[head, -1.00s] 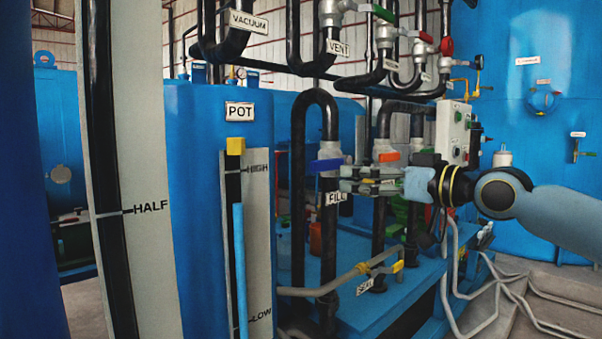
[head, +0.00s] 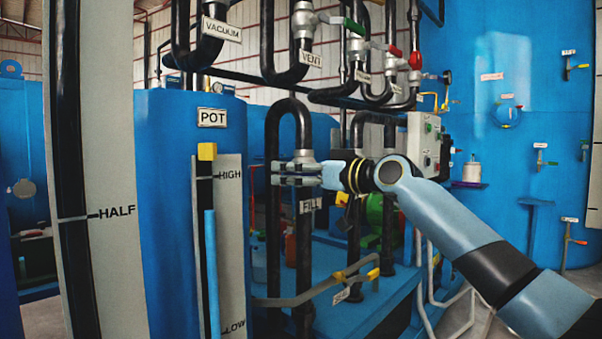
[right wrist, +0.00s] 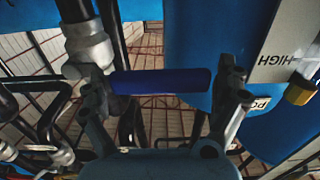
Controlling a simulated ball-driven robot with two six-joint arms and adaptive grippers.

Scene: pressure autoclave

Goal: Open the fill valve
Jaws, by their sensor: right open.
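The fill valve has a silver body (head: 304,157) on a black vertical pipe, above the FILL label (head: 310,205). My right gripper (head: 278,173) is at the valve in the head view, reaching in from the right and covering its lever. In the right wrist view the blue lever (right wrist: 160,82) lies sideways, spanning the gap between the open fingers of that gripper (right wrist: 168,90). The valve body (right wrist: 90,50) is at upper left there. Whether the fingers touch the lever I cannot tell. My left gripper is out of view.
The blue POT tank (head: 165,220) and its level gauge (head: 232,260) stand left of the valve. A seal line with a yellow lever (head: 373,274) crosses below. Vacuum and vent pipes hang above. A control box (head: 424,143) is behind my right arm.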

